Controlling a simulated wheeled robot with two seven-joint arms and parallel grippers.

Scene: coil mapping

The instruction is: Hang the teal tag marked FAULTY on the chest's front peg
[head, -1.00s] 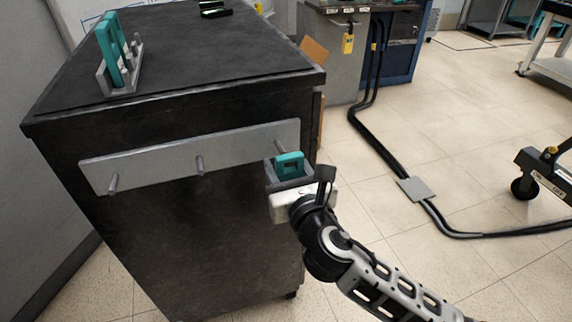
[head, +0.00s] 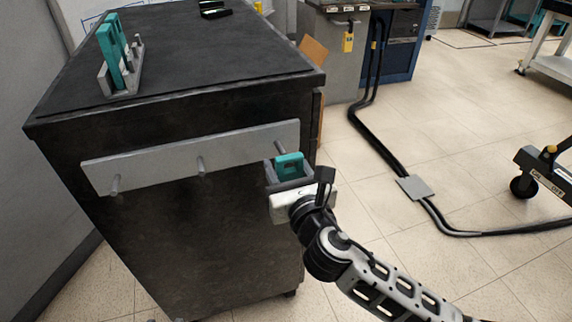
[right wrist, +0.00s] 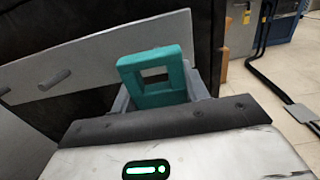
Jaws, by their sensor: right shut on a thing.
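My right gripper (head: 288,176) is shut on a teal tag (head: 289,165) in front of the right end of the grey peg rail. In the right wrist view the tag (right wrist: 155,75) stands up from the jaws with its square hole showing; no marking on it is readable. The black chest (head: 215,245) carries the rail (head: 150,167) on its front, with a left peg (head: 116,184), a middle peg (head: 200,166) and a right peg (head: 281,148). The right peg is just above and behind the tag; whether it enters the hole I cannot tell. My left gripper is out of view.
More teal tags (head: 112,50) stand in a grey holder (head: 137,70) on the chest top. A black object (head: 214,9) lies at the back. A yellow tag (head: 348,42) hangs on a grey cabinet. Black cables (head: 385,150) cross the floor at right.

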